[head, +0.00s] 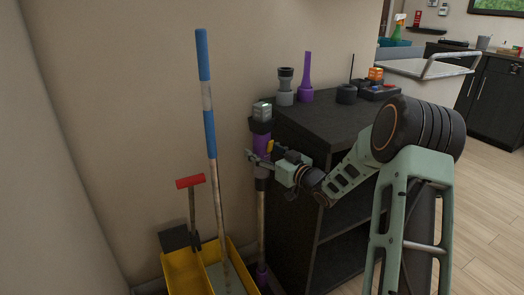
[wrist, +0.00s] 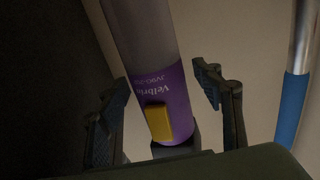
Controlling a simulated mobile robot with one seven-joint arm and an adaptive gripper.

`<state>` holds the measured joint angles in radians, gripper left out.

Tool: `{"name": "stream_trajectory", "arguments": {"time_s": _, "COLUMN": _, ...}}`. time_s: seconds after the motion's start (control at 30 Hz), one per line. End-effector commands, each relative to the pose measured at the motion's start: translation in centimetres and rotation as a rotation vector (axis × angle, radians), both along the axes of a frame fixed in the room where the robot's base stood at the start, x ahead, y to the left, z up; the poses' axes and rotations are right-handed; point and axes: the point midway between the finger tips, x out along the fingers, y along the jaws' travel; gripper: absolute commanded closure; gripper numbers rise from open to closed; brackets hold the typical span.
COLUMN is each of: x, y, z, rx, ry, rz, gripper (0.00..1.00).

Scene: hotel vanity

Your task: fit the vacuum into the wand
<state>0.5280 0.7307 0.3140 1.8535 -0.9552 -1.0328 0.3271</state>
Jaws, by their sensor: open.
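A tall, upright stick stands against the left side of the dark shelf unit. Its top is a grey and black head (head: 261,114), which looks like the vacuum. Below are a purple section (head: 262,142) with a yellow button, then a thin metallic wand (head: 261,225) going down to a purple foot. Whether the vacuum and wand are joined is unclear. In the wrist view, the purple band (wrist: 165,88) with white lettering and the yellow button (wrist: 158,122) lie between my fingers. My gripper (head: 256,160) is open around the stick, with a gap visible at the right finger.
A yellow bucket (head: 182,275) holds a blue-and-white pole (head: 209,120) and a red-handled tool (head: 190,183), close left of the stick. On the dark shelf unit (head: 325,125) stand a purple nozzle (head: 306,85), a grey-black attachment (head: 285,87) and other small items. Open floor lies right.

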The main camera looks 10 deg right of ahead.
Motion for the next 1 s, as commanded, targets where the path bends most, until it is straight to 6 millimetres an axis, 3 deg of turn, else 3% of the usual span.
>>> {"name": "stream_trajectory", "arguments": {"time_s": 0.17, "x": 0.0, "y": 0.0, "z": 1.4, "rx": -0.002, "ry": -0.005, "rz": 0.0, "gripper": 0.4}}
{"name": "stream_trajectory", "arguments": {"time_s": 0.6, "x": 0.0, "y": 0.0, "z": 9.0, "rx": -0.001, "ry": -0.006, "rz": 0.001, "gripper": 0.4}}
{"name": "stream_trajectory", "arguments": {"time_s": 1.0, "x": 0.0, "y": 0.0, "z": 10.2, "rx": 0.001, "ry": -0.004, "rz": 0.0, "gripper": 0.4}}
